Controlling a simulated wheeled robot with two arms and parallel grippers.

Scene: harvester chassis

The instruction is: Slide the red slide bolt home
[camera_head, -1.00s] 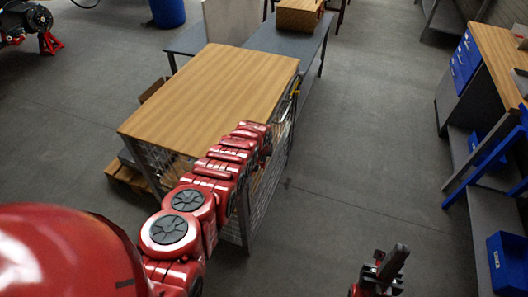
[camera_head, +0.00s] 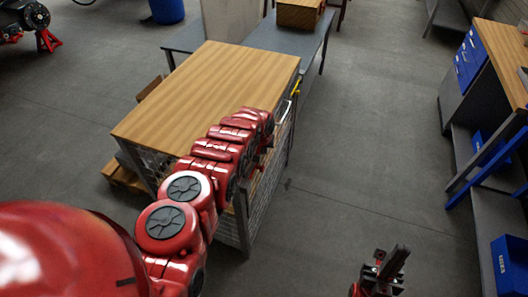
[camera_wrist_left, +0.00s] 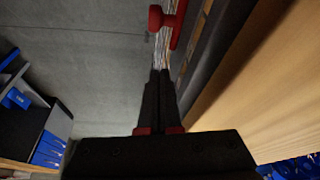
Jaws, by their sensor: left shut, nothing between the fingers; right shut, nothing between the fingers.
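The red slide bolt (camera_wrist_left: 168,22) shows at the top of the left wrist view, with a rounded knob and a bar, beside the dark edge of the wood-topped cage cabinet (camera_head: 215,85). My left gripper (camera_wrist_left: 160,72) is shut and empty, its fingertips pointing toward the bolt and appearing a little short of it. In the head view my left arm runs along the cabinet's near right side and hides the bolt and most of that gripper. My right gripper (camera_head: 398,256) is shut and empty, low over open floor, away from the cabinet.
A grey table (camera_head: 285,42) with a wooden box (camera_head: 299,14) stands behind the cabinet. A yellow item (camera_head: 296,87) is at the cabinet's far right corner. A workbench with blue drawers (camera_head: 468,58) and a blue bin (camera_head: 510,262) is at right. The floor between is clear.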

